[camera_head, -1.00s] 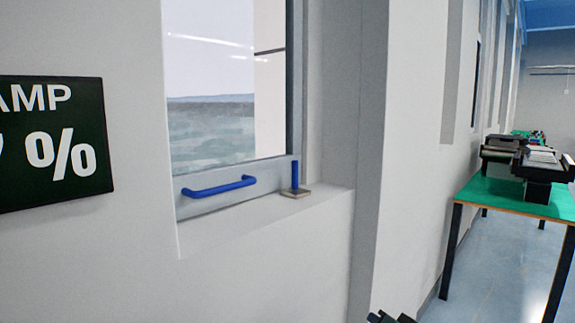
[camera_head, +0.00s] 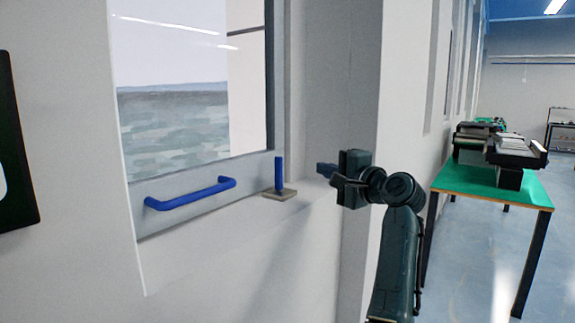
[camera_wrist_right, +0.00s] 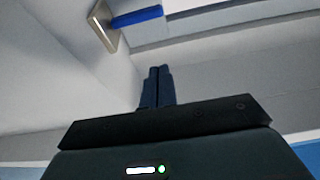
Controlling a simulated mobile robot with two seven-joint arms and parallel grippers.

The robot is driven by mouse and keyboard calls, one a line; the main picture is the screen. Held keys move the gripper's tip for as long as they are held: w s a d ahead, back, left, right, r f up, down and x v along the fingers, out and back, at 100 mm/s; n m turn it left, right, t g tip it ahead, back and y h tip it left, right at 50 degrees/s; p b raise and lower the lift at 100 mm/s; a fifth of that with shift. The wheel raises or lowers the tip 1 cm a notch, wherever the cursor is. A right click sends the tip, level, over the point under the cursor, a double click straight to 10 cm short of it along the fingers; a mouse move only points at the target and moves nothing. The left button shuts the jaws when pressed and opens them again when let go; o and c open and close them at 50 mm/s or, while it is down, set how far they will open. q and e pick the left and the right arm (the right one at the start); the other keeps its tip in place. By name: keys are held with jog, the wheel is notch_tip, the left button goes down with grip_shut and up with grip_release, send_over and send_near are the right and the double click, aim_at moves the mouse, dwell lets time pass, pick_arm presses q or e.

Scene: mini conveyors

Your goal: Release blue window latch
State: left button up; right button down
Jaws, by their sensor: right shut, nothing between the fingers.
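The blue window latch (camera_head: 279,174) is a short upright post on a small grey square plate (camera_head: 280,194) on the window sill, at the frame's lower right corner. In the right wrist view the latch (camera_wrist_right: 137,17) and its plate (camera_wrist_right: 103,25) show at the top, ahead of the fingers. A blue bar handle (camera_head: 190,194) is fixed to the lower window frame, left of the latch. My right gripper (camera_head: 322,169) is shut and empty, right of the latch and apart from it, pointing left; its fingers also show in the wrist view (camera_wrist_right: 159,86). My left gripper is not in view.
The window (camera_head: 190,90) sits in a recess, with a wall edge close to my right arm. A dark sign (camera_head: 16,150) hangs at the left. A green table (camera_head: 490,186) with equipment stands at the right, with open floor beside it.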

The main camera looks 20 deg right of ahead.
aim_at(279, 174)
jog(key=shift+w, duration=0.1)
jog(key=p+x, duration=0.2)
jog(key=x, duration=0.7)
jog(key=shift+w+a, duration=0.15)
jog(key=shift+w, duration=0.25)
jog(key=shift+s+a+p, duration=0.35)
jog(key=shift+s+a, duration=0.45)
jog(key=shift+a, duration=0.3)
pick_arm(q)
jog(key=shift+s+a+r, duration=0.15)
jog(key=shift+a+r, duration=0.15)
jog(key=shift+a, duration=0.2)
pick_arm(e)
jog(key=shift+s+a+f, duration=0.1)
jog(key=shift+s+a, duration=0.35)
jog(key=shift+a, duration=0.05)
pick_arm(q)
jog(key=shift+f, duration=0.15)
pick_arm(e)
jog(key=shift+n, duration=0.3)
